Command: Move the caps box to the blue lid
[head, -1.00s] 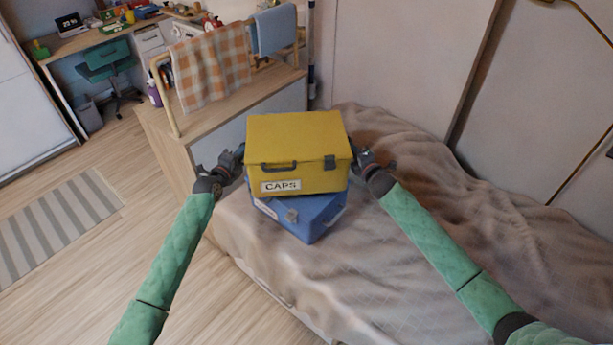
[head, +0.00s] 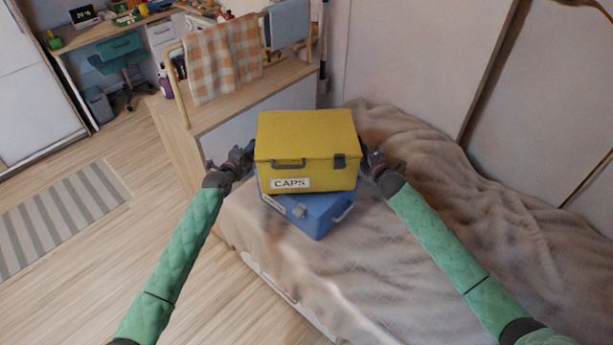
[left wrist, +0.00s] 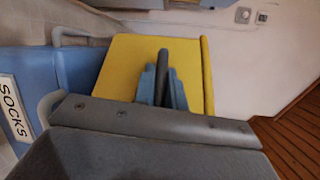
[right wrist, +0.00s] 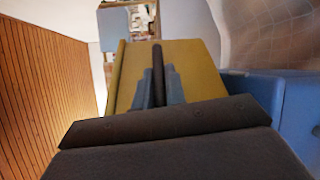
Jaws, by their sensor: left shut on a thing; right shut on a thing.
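The yellow caps box (head: 306,138), with a dark handle and a CAPS label, is upright between my two grippers. My left gripper (head: 249,158) is shut on its left end and my right gripper (head: 366,160) on its right end. Its yellow side fills the middle of the left wrist view (left wrist: 125,75) and the right wrist view (right wrist: 200,70). The blue box (head: 318,217) is directly below it on the bed. The caps box hides most of the blue lid. I cannot tell whether they touch.
The blue box's SOCKS label (left wrist: 14,105) shows in the left wrist view. The rumpled bed (head: 440,215) extends to the right. A wooden cabinet (head: 205,125) with a rail and checked cloth (head: 222,62) stands behind on the left. The floor at left is open.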

